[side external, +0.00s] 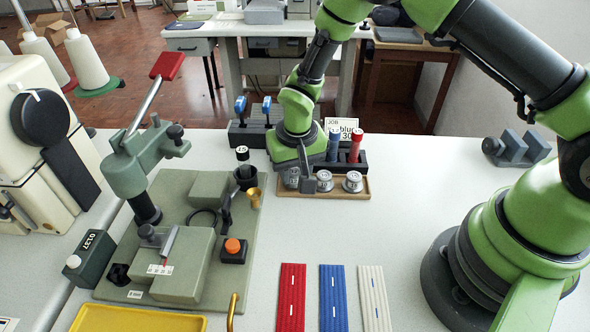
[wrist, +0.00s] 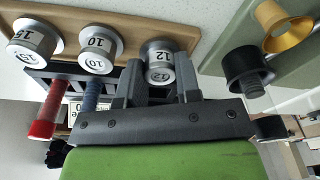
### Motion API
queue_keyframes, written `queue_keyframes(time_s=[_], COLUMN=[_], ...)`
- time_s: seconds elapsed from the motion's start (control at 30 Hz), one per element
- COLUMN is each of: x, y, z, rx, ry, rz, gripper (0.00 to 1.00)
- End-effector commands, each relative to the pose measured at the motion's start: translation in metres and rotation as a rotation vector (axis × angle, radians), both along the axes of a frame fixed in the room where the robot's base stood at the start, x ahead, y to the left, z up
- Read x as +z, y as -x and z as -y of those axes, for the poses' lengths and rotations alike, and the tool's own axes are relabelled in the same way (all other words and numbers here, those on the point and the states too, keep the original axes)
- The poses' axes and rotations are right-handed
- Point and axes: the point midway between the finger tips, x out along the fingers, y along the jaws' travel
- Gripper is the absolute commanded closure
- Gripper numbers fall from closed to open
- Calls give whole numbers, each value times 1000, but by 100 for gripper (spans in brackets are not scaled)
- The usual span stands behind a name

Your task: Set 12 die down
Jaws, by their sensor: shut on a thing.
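The 12 die (wrist: 160,52) is a silver stepped cylinder marked 12, between the two dark fingers of my gripper (wrist: 158,82) in the wrist view. My gripper is shut on it. In the side view the 12 die (side external: 291,178) shows at the left end of the wooden tray (side external: 337,195), partly behind my gripper (side external: 306,172). It is upright, at or just over the tray; I cannot tell whether its base touches. The 10 die (wrist: 97,48) and 15 die (wrist: 34,40) stand in a row beside it on the tray.
A black rack with a blue plug (side external: 334,146) and a red plug (side external: 355,148) stands behind the dies, with a job card (side external: 343,130). A black cup (side external: 246,178) and brass funnel (side external: 254,197) are left of the tray. Table in front of the tray is clear down to the fabric strips (side external: 333,295).

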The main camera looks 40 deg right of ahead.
Motion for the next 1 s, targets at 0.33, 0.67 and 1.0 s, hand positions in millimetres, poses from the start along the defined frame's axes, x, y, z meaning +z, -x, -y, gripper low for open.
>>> queue_keyframes(time_s=[0.33,0.67,1.0], x=[-4,-6,13], y=[0,0,0], z=[0,0,-1], rx=[0,0,-1], ry=[0,-1,-1], rz=[2,1,5], gripper=[100,43,43])
